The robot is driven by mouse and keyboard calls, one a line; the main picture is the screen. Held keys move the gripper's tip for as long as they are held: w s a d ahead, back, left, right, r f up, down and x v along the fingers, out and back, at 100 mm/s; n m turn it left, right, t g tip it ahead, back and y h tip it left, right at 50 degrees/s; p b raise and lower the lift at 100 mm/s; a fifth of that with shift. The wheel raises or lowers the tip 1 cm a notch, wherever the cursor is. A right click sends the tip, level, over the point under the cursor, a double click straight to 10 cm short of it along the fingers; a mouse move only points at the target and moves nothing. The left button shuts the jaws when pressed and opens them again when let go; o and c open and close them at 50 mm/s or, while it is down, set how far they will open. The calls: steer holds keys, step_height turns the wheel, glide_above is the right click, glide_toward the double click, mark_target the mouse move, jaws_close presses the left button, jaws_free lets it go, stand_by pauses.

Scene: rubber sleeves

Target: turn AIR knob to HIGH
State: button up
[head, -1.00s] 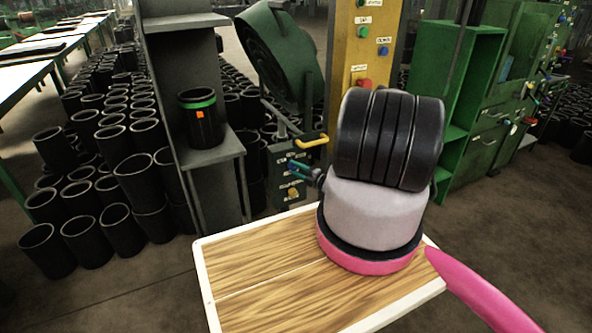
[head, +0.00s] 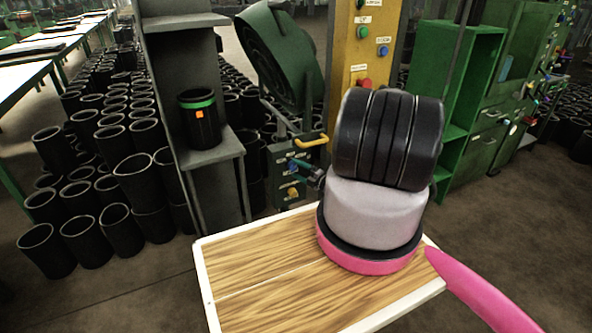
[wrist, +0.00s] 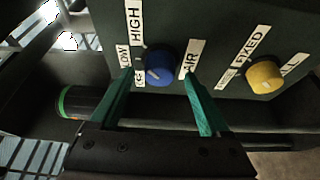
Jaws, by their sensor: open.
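The AIR knob is the blue knob (wrist: 160,66) on a dark green panel (wrist: 215,22). In the wrist view the HIGH label (wrist: 134,20) is at its upper left, LOW (wrist: 124,57) at its left and the AIR label (wrist: 192,58) at its right. A small pale mark on its lower left face may be its pointer; I cannot tell its setting surely. My gripper (wrist: 160,76) is open, with one teal finger on each side of the knob; contact cannot be made out. In the head view it (head: 308,172) is beside the control box (head: 286,205), largely behind my arm.
A yellow knob (wrist: 265,77) sits to the right on the same panel, near the FIXED label (wrist: 250,46). A yellow handle (head: 311,141) tops the box. A grey shelf stand holds a green-banded black sleeve (head: 201,125) to the left. Several sleeves crowd the floor behind.

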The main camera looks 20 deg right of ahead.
steer(key=v, duration=0.9)
steer(key=shift+s, duration=0.4)
steer(key=shift+d, duration=0.2)
